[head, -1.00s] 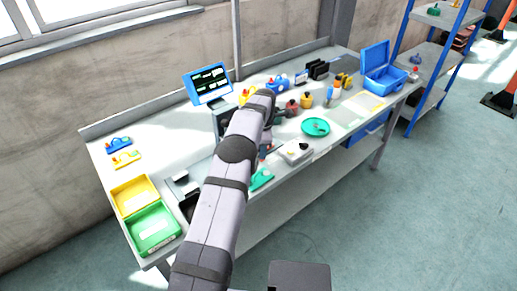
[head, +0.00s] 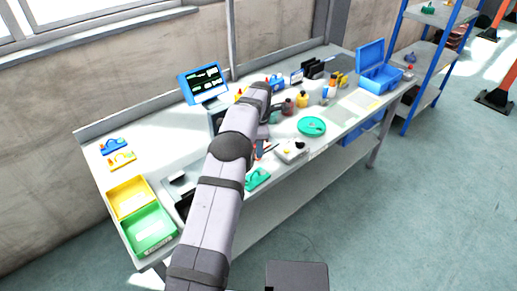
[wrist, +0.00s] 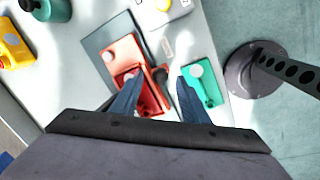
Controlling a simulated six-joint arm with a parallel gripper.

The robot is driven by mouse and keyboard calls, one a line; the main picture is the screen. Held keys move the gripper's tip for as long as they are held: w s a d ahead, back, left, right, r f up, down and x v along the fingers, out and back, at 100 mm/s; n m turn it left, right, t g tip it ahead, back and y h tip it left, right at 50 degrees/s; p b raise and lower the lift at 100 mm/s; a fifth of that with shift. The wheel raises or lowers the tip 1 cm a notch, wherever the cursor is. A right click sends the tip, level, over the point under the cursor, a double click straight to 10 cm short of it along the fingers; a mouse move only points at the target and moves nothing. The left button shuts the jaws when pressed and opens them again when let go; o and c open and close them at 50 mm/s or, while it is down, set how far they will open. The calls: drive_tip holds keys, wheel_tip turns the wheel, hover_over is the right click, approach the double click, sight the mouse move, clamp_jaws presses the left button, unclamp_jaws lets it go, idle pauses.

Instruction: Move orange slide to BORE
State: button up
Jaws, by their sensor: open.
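An orange-red slide part (wrist: 125,52) lies on a dark grey flat piece in the wrist view, with a second red-orange area close below it. My gripper (wrist: 160,77) is open over this spot. Its left finger overlaps the orange part in the picture, and its right finger is beside a green slide part (wrist: 201,84). Nothing is held between the fingers. In the head view my arm hides most of the orange part, and the green part (head: 257,178) shows at the bench's front edge. I can read no BORE label.
A yellow tray (head: 112,189) and a green tray (head: 128,243) stand at the bench's left end. Blue (head: 113,145) and yellow (head: 122,160) parts lie behind them.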

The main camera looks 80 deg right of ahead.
drive_tip(key=r, duration=0.2)
drive_tip(key=a+r+b, duration=0.1)
drive_tip(key=r, duration=0.2)
drive_tip(key=shift+s, duration=0.15)
drive_tip(key=shift+c, duration=0.2)
